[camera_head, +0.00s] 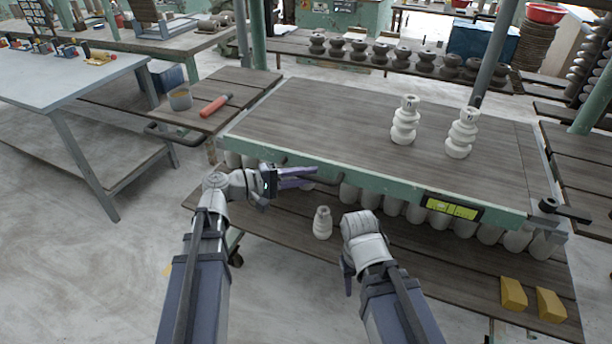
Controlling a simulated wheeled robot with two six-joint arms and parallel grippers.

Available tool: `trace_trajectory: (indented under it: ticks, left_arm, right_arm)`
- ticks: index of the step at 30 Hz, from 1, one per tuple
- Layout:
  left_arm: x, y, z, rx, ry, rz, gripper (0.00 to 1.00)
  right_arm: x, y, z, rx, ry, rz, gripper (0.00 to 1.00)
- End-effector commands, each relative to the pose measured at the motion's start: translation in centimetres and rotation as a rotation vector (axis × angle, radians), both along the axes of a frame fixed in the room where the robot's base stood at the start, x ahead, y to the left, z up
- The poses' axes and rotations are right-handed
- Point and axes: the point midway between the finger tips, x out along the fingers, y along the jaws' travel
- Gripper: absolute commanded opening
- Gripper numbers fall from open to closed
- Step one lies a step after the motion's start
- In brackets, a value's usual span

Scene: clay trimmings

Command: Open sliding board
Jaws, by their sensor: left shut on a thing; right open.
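The sliding board (310,115) is a wide brown wooden top with a green front edge. Two pale turned clay pieces (404,122) (462,135) stand upright on its right half. My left gripper (312,177) is at the left part of the green front edge, shut on what looks like a dark handle there; its fingers hide most of the contact. My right gripper (348,285) hangs in front of the board, lower and to the right, apart from it. It is open, and its fingers are mostly hidden behind its own wrist.
Under the board is a lower shelf (420,260) with a row of pale clay pieces. One small piece (322,222) stands near its front, between my arms. Two yellow blocks (513,294) (550,305) lie at the right.

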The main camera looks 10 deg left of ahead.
Motion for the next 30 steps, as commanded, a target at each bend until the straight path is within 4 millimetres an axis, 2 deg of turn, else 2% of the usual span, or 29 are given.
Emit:
trace_trajectory:
  ticks: [1, 4, 30]
  left_arm:
    - [-0.01, 0.01, -0.02, 0.001, 0.001, 0.0, 0.1]
    - [-0.01, 0.01, -0.02, 0.001, 0.001, 0.0, 0.0]
    - [-0.03, 0.01, -0.04, 0.002, 0.001, 0.0, 0.0]
  right_arm:
    - [0.0, 0.0, 0.0, 0.0, 0.0, 0.0, 0.49]
    - [0.0, 0.0, 0.0, 0.0, 0.0, 0.0, 0.49]
    - [0.0, 0.0, -0.01, 0.0, 0.0, 0.0, 0.49]
